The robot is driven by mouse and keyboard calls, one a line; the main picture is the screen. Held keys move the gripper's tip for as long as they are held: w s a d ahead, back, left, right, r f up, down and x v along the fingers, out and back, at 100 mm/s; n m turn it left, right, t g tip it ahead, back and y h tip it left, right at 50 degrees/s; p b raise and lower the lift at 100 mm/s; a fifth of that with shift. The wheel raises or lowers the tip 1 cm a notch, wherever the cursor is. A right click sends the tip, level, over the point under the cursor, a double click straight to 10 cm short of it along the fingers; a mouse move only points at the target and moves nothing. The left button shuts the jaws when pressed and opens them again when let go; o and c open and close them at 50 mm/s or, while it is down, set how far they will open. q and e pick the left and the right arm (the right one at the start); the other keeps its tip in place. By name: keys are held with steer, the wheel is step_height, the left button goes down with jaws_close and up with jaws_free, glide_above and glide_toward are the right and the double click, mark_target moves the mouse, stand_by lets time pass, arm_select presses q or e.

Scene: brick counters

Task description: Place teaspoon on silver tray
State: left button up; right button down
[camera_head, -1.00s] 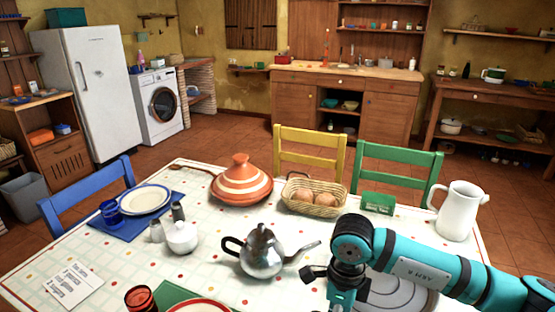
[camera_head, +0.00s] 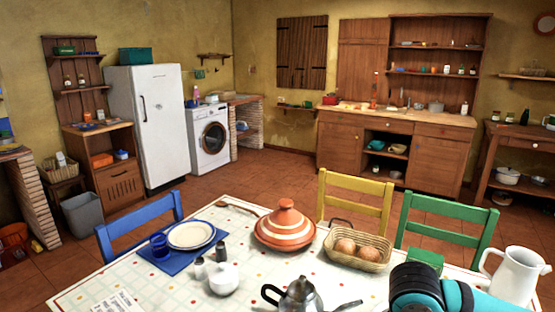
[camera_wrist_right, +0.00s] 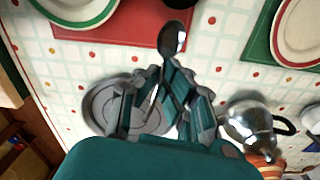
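The teaspoon (camera_wrist_right: 172,38) shows in the right wrist view, with its dark shiny bowl beyond the fingertips and its thin handle running back between the fingers. My right gripper (camera_wrist_right: 161,76) is closed around the handle. The round silver tray (camera_wrist_right: 98,104) lies on the table behind the left finger, which partly covers it. I cannot tell how high the spoon is above the table. In the head view only my right arm shows at the lower right; its gripper, the spoon and the tray are out of frame. My left gripper is in neither view.
A metal teapot (camera_head: 299,296) stands near the tray. A tagine (camera_head: 285,228), a bread basket (camera_head: 358,249), a white pitcher (camera_head: 514,274) and a sugar bowl (camera_head: 223,280) stand on the table. Plates lie on red and green mats in the wrist view. Chairs line the far side.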

steer(key=n, duration=0.2)
steer(key=s+n, duration=0.1)
steer(key=n, duration=0.2)
steer(key=s+n, duration=0.1)
steer(key=n, duration=0.2)
steer(key=shift+r+p, duration=0.3)
steer(key=shift+r, duration=0.1)
